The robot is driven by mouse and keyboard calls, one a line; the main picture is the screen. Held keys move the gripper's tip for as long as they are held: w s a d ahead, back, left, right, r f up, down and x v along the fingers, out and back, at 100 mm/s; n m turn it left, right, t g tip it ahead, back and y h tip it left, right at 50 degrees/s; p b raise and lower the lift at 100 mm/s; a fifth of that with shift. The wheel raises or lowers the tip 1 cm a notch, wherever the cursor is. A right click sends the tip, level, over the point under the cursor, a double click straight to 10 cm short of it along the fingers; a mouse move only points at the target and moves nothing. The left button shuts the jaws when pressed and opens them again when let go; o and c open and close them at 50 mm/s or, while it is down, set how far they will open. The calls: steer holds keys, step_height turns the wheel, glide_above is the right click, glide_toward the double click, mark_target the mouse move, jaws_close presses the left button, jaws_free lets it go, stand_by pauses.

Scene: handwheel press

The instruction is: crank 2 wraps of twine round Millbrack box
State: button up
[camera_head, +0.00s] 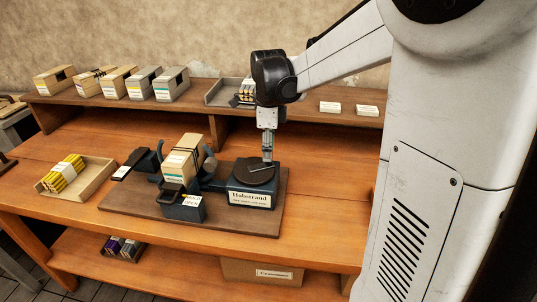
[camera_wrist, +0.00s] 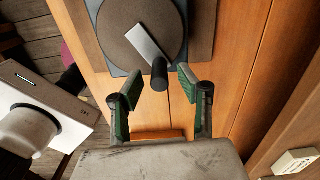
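A tan box (camera_head: 183,157) with a white label and a teal stripe stands in the dark holder of a machine on a brown board. Its label is too small to read. To its right is a dark base marked "Hubstrand" (camera_head: 249,197) with a round disc on top. In the wrist view the disc (camera_wrist: 130,18) carries a flat metal crank arm (camera_wrist: 148,43) ending in a black upright knob (camera_wrist: 159,74). My gripper (camera_wrist: 158,86) is open, its green-padded fingers on either side of the knob's near end, with visible gaps. In the head view my gripper (camera_head: 267,150) is over the disc.
A tray of yellow pieces (camera_head: 75,187) lies left of the board (camera_head: 120,198). Several boxes (camera_head: 115,82) stand on the back shelf, with another tray (camera_head: 222,92) and two white cards (camera_head: 330,107) to their right. Bare tabletop lies right of the board.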

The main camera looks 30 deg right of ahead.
step_height(320, 180, up, 10)
steer(key=shift+f, duration=0.1)
stand_by(0.6)
steer(key=s+a+f+n+t, duration=0.3)
steer(key=s+a+n, duration=0.4)
steer(key=n, duration=0.5)
steer(key=s+a+f+n+t, duration=0.3)
steer(key=s+a+n, duration=0.4)
steer(key=s+n, duration=0.5)
steer(key=shift+s+a+n+t, duration=0.15)
steer(key=shift+n+t, duration=0.45)
steer(key=shift+n, duration=0.1)
